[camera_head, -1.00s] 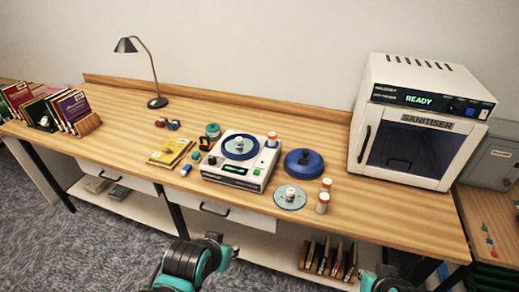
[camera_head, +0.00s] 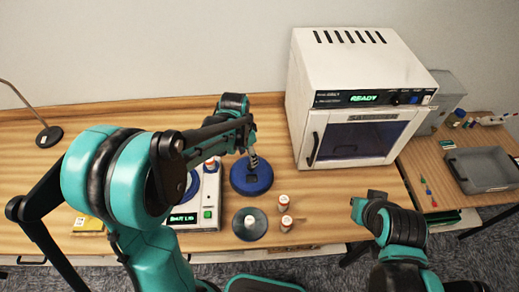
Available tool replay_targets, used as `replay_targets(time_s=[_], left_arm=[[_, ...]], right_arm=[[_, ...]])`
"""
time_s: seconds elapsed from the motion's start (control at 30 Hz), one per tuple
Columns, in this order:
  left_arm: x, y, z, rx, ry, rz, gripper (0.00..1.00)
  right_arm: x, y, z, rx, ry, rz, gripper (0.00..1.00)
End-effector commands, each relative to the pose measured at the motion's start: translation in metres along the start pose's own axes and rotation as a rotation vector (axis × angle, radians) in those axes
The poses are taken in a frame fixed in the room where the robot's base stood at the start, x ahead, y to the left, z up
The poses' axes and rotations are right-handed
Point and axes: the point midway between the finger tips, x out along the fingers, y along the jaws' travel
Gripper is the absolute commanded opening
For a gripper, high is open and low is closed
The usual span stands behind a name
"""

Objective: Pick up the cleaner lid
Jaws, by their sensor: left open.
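The cleaner lid appears to be the round dark-blue lid (camera_head: 241,186), which lies on the bench to the right of the white cleaner machine (camera_head: 207,213). My left gripper (camera_head: 253,160) reaches in from above and is open at the lid's far edge, close over it. The frame does not show clearly whether the fingers touch the lid. My left arm hides much of the machine.
A grey disc (camera_head: 242,231) with a small bottle on it and two orange-and-white bottles (camera_head: 284,202) (camera_head: 286,224) stand in front of the lid. The white sanitiser (camera_head: 337,70) stands at the back right. A grey tray (camera_head: 458,181) is farther right.

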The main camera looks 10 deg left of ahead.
Motion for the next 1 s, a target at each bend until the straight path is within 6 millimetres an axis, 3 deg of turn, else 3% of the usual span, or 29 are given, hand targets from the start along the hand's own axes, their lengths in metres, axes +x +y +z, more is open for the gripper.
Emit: replay_targets(time_s=[0.37,0.6,0.93,1.0], left_arm=[[0.04,-0.002,-0.001,0.015,-0.007,0.008,0.49],[0.075,-0.004,0.0,0.014,-0.007,0.007,0.49],[0.081,-0.004,0.0,0.014,-0.007,0.007,0.49],[0.081,-0.004,0.0,0.014,-0.007,0.007,0.31]], right_arm=[[0.007,0.0,0.006,0.0,0.0,0.0,0.0],[0.016,0.0,0.012,0.0,0.0,0.0,0.0],[0.016,0.0,0.012,0.0,0.0,0.0,0.0],[0.016,0.0,0.012,0.0,0.0,0.0,0.0]])
